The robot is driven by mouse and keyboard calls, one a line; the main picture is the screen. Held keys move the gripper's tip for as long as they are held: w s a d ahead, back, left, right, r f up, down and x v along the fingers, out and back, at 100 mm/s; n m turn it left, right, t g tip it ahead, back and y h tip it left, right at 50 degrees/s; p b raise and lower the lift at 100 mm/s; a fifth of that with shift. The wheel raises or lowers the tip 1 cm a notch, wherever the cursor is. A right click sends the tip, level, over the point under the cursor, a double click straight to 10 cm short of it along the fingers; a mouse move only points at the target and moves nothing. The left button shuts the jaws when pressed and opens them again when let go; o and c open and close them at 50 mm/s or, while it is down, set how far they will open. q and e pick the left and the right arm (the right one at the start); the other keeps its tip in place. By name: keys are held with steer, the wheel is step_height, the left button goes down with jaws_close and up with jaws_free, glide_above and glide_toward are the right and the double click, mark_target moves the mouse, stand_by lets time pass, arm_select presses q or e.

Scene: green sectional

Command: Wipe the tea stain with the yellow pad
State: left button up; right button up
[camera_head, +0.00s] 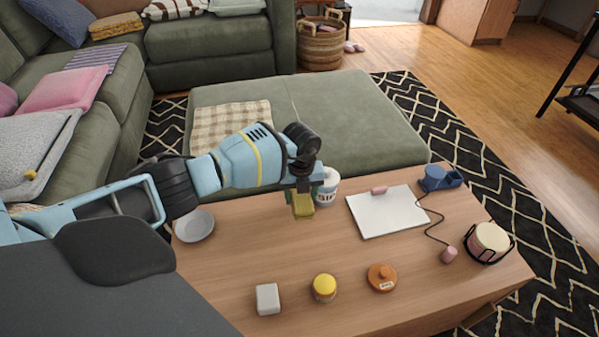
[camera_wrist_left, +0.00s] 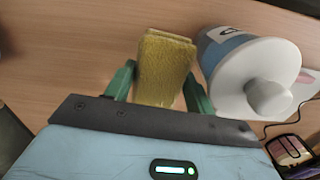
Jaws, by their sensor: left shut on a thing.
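The yellow pad (camera_head: 302,205) is held between the fingers of my left gripper (camera_head: 304,190), above the wooden table near its back edge. In the left wrist view the pad (camera_wrist_left: 164,66) sits between the two green fingers of the gripper (camera_wrist_left: 160,85). A white and blue canister (camera_head: 327,187) stands just to the right of the gripper; it also shows large in the left wrist view (camera_wrist_left: 250,70). I cannot make out a tea stain in either view; the arm and pad hide part of the tabletop. My right gripper is not in view.
On the table (camera_head: 240,255) are a white bowl (camera_head: 194,225), a white block (camera_head: 267,298), a yellow-lidded jar (camera_head: 324,287), an orange lid (camera_head: 381,277), a white board (camera_head: 388,213), a blue item (camera_head: 438,178) with a cord, and a caddy (camera_head: 488,241). The middle is clear.

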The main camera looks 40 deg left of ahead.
arm_select(q)
steer(key=shift+r+p, duration=0.3)
steer(key=shift+r, duration=0.4)
steer(key=shift+f, duration=0.1)
steer(key=shift+r+p, duration=1.2)
steer(key=shift+r, duration=0.4)
steer(key=shift+f, duration=0.1)
